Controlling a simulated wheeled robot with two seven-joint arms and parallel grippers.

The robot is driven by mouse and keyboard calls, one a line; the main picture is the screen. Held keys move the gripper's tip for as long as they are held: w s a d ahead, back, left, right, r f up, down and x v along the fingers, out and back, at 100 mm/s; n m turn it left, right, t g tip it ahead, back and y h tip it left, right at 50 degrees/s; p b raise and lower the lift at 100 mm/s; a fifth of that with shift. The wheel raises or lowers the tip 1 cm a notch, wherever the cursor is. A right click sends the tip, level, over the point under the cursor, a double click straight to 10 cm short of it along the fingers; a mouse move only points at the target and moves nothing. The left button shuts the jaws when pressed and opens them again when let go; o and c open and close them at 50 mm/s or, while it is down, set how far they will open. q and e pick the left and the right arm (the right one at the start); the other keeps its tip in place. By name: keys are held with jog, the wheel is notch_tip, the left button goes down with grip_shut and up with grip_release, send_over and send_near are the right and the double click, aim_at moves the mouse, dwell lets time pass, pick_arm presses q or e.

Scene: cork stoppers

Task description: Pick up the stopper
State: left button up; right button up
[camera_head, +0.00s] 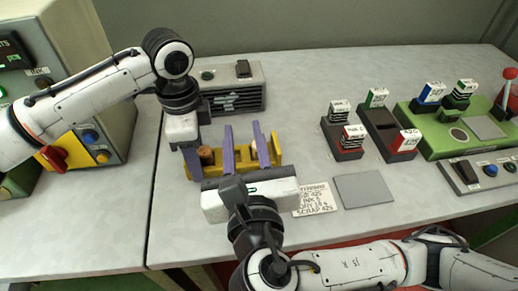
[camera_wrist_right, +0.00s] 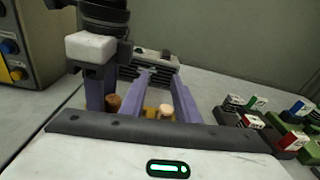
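A yellow rack (camera_head: 235,159) stands on the grey table with two cork stoppers in view. A brown stopper (camera_head: 206,154) is at its left part. It also shows in the right wrist view (camera_wrist_right: 113,102). A paler stopper (camera_wrist_right: 166,109) is further right, between my right gripper's fingers in the picture. My right gripper (camera_head: 243,127) reaches over the rack from the front, with its purple fingers spread. I cannot tell whether they touch the pale stopper. My left gripper (camera_head: 190,158) points down at the rack's left end, beside the brown stopper. Its finger gap is hidden.
A grey box with a vent (camera_head: 234,90) stands behind the rack. A control cabinet (camera_head: 75,80) is at the left. Dark holders with labelled blocks (camera_head: 378,118) and a green machine (camera_head: 460,135) are at the right. A written card (camera_head: 313,198) and a grey pad (camera_head: 364,190) lie in front.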

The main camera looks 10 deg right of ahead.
jog(key=s+f+m+g, duration=0.1)
jog(key=s+d+f+g+h, duration=0.1)
jog(key=s, duration=0.1)
jog(key=s+d+f+m+g+h, duration=0.1)
jog(key=s+f, duration=0.1)
jog(key=shift+s+m, duration=0.15)
jog(key=shift+m, duration=0.15)
jog(key=shift+g, duration=0.3)
jog(key=x, duration=1.1)
jog(key=shift+w, duration=0.25)
jog(key=shift+a, duration=0.1)
jog(key=c, duration=0.7)
